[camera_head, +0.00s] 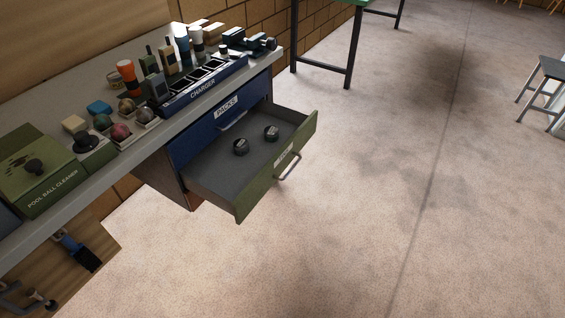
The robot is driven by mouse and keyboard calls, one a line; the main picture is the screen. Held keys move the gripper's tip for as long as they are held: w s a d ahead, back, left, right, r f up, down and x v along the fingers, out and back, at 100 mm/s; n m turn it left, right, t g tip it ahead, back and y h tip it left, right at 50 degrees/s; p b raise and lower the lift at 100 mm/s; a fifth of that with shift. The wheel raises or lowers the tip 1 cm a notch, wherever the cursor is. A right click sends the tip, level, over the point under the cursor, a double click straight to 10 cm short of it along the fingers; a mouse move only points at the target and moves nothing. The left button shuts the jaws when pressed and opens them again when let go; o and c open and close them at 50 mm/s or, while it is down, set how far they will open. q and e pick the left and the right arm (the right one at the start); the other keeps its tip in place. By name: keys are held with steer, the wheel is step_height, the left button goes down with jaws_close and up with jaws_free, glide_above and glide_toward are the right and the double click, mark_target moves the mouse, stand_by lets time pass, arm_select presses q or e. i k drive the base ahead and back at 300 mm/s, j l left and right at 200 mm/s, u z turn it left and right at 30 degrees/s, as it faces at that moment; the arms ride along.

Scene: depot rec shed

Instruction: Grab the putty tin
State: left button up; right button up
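An open green-fronted drawer (243,203) is pulled out under the workbench. Two small dark round tin-like items stand inside it, apart from each other: a nearer one (240,147) left of the middle and a farther one (271,133) to its right. No lettering is readable on either, so I cannot tell which, if any, is the putty tin. The drawer front has a pale label, too small to read, and a metal handle (289,166). Neither of my grippers is clearly in view.
The grey bench top (88,75) holds a green pool ball cleaner (38,172), several balls, a charger tray (205,86), an orange-topped torch (126,72) and other small items. A shut blue "PACKS" drawer (203,138) is above the open one. The floor at right is clear up to a stool (548,72).

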mark_target(115, 80)
steer(key=i+l+u, duration=0.15)
steer(key=u, duration=0.2)
steer(key=i+l+u, duration=0.15)
steer(key=u, duration=0.2)
steer(key=i+l+u, duration=0.1)
steer(key=l+u, duration=0.25)
steer(key=j, duration=0.1)
